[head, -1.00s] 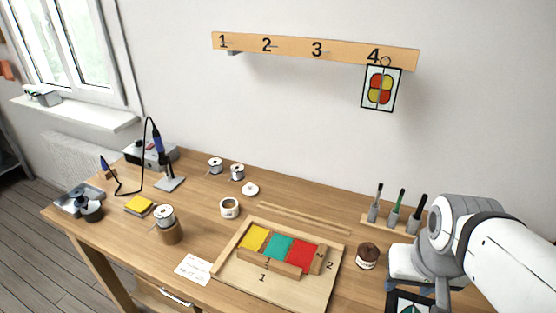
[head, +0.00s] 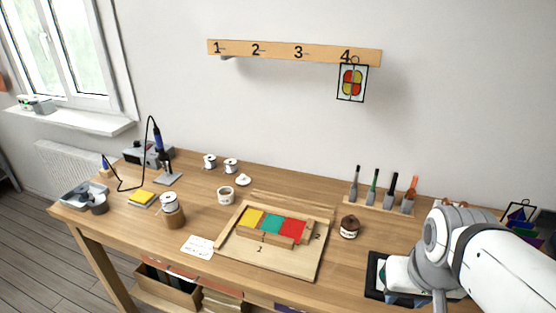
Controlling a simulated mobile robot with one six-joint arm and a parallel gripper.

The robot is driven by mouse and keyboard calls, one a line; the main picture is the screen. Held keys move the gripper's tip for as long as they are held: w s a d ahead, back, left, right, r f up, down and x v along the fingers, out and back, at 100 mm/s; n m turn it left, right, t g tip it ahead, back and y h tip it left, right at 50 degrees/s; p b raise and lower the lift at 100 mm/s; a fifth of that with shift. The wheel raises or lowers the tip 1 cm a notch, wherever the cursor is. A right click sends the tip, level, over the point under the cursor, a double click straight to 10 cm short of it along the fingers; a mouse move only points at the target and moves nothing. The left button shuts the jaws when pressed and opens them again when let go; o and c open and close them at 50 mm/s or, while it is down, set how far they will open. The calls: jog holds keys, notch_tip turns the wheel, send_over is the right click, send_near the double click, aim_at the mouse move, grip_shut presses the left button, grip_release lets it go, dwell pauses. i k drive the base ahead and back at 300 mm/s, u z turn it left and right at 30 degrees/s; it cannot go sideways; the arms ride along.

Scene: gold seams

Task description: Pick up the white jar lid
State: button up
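The white jar lid (head: 243,180) is a small round disc with a knob. It lies flat on the wooden workbench, behind and to the right of a small white jar (head: 225,195) with dark marking on its side. Nothing touches the lid and it is fully visible. My arm (head: 450,245) shows at the right, far from the lid. I cannot make out my gripper's fingers.
Wire spools (head: 230,166) stand behind the lid. A framed board (head: 285,264) with coloured glass pieces lies in front to its right. Left are a soldering iron (head: 158,140) and a spool on a brown jar (head: 173,211). A brown-lidded jar (head: 349,228) and tool rack (head: 378,207) stand right.

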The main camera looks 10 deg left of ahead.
aim_at(242, 180)
jog(key=z, duration=1.85)
jog(key=k, duration=1.75)
jog(key=u, duration=1.9)
jog(key=i, duration=1.7)
